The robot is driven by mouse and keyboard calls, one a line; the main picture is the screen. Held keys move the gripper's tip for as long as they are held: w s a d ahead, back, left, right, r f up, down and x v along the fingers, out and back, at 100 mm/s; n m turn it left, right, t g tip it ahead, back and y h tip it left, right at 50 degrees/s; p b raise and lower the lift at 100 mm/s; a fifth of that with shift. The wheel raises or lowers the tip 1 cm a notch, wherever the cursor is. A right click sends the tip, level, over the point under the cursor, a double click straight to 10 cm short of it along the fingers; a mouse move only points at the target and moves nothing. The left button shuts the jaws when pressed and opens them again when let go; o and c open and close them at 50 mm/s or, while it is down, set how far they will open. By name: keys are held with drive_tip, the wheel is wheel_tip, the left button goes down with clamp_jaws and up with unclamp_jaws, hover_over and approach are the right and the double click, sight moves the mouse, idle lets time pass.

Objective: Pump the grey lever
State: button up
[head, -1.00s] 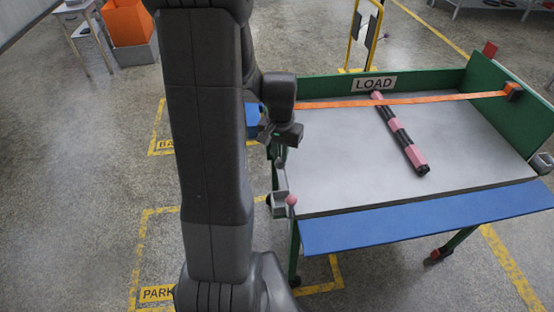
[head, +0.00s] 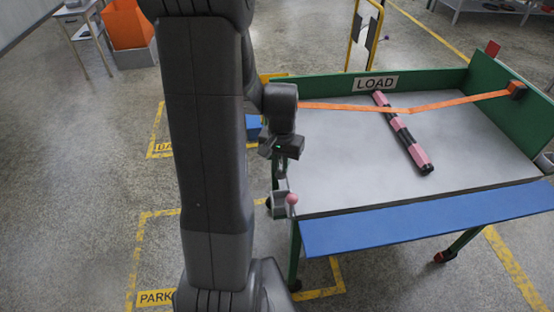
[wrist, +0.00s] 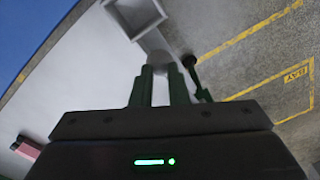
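In the wrist view, my two fingers (wrist: 160,70) stand apart. The open grey box (wrist: 135,16) lies just past the fingertips.
Marked floor lies to the left.

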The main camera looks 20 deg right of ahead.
sight(281, 172)
drive_tip(key=shift+s+f+b, duration=0.2)
drive_tip(key=shift+f+b, duration=0.3)
drive_tip(key=shift+f, duration=0.35)
drive_tip(key=shift+f+b, duration=0.85)
drive_tip(key=shift+f, duration=0.2)
drive_tip(key=shift+w+r+p, duration=0.15)
drive_tip(key=shift+r+p, duration=2.15)
drive_tip(key=shift+r, duration=0.55)
drive_tip(key=r+p, duration=0.1)
drive_tip(key=w+r+p, duration=0.2)
drive_tip(key=r, duration=0.1)
drive_tip(key=shift+d, duration=0.25)
